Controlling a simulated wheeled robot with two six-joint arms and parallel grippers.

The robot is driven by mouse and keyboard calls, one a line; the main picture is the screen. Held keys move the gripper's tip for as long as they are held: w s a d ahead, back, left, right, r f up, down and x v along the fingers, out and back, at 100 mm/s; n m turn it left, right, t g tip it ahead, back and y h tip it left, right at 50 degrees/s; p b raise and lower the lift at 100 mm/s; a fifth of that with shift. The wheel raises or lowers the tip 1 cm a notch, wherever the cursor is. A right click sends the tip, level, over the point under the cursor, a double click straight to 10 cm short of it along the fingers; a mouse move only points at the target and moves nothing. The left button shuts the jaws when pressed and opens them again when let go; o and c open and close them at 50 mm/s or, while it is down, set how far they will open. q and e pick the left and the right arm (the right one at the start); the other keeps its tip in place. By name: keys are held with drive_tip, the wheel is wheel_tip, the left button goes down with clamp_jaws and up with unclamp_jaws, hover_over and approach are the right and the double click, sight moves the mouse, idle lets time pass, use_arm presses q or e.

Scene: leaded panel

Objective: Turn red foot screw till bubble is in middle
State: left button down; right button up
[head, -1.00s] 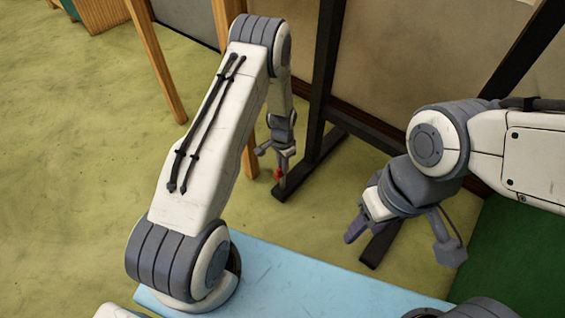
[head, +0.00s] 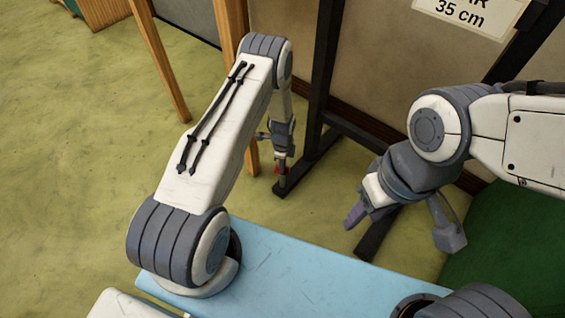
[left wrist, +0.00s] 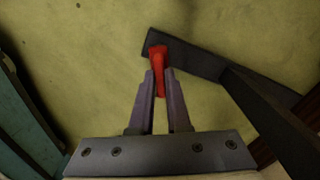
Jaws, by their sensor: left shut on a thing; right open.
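The red foot screw (left wrist: 158,62) stands at the end of a dark foot bar, low near the floor. In the left wrist view my left gripper (left wrist: 158,80) has its two fingers closed on either side of it. In the head view my left gripper (head: 280,158) points down at the same foot, and only a little of the red screw (head: 277,169) shows. My right gripper (head: 402,230) is open and empty, its fingers wide apart. The bubble is not seen in either view.
The dark foot bar (head: 308,167) joins an upright dark post (head: 325,65). A wooden leg (head: 158,60) stands further left. A sign reading "35 cm" (head: 465,14) is at top right. The green-yellow floor (head: 70,190) is clear on the left.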

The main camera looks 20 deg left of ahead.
use_arm(q)
drive_tip(key=m+p, duration=0.1)
drive_tip(key=m, duration=0.2)
drive_tip(key=shift+r+m, duration=0.1)
drive_tip(key=shift+m, duration=0.2)
drive_tip(key=shift+m+p, duration=0.55)
drive_tip(key=shift+m, duration=1.15)
drive_tip(key=c, duration=0.9)
unclamp_jaws()
